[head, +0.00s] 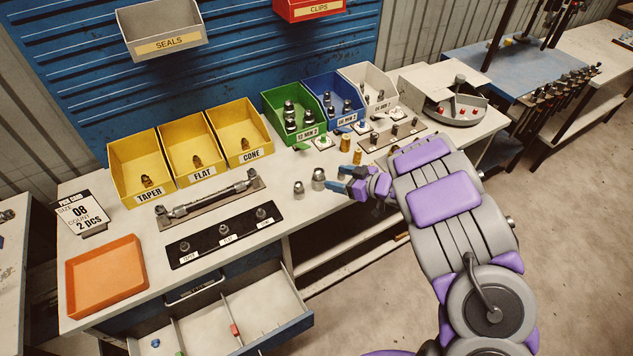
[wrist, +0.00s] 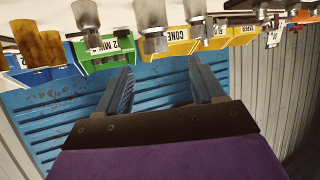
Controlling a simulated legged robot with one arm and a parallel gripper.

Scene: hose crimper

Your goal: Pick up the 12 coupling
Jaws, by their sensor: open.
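The green bin (head: 286,113) has a label that seems to read "12 MIN 2" and holds several dark metal couplings (head: 290,110). Two loose silver couplings stand on the bench just left of my gripper, a larger one (head: 318,179) and a smaller one (head: 298,188). Neither has a size I can read. My gripper (head: 337,179) is low over the bench's front edge, its blue fingers apart and empty, pointing left. In the upside-down wrist view, the fingers (wrist: 158,75) are spread with nothing between them; silver couplings (wrist: 151,24) show beyond them, cut off by the top edge.
A blue bin (head: 334,98) and white bin (head: 366,90) stand right of the green one; yellow bins (head: 190,145) stand left. Brass pieces (head: 345,143) stand behind my gripper. An orange tray (head: 105,273) lies front left, beside a card reading size 08, 2 pcs (head: 83,212). A drawer (head: 245,318) is open below.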

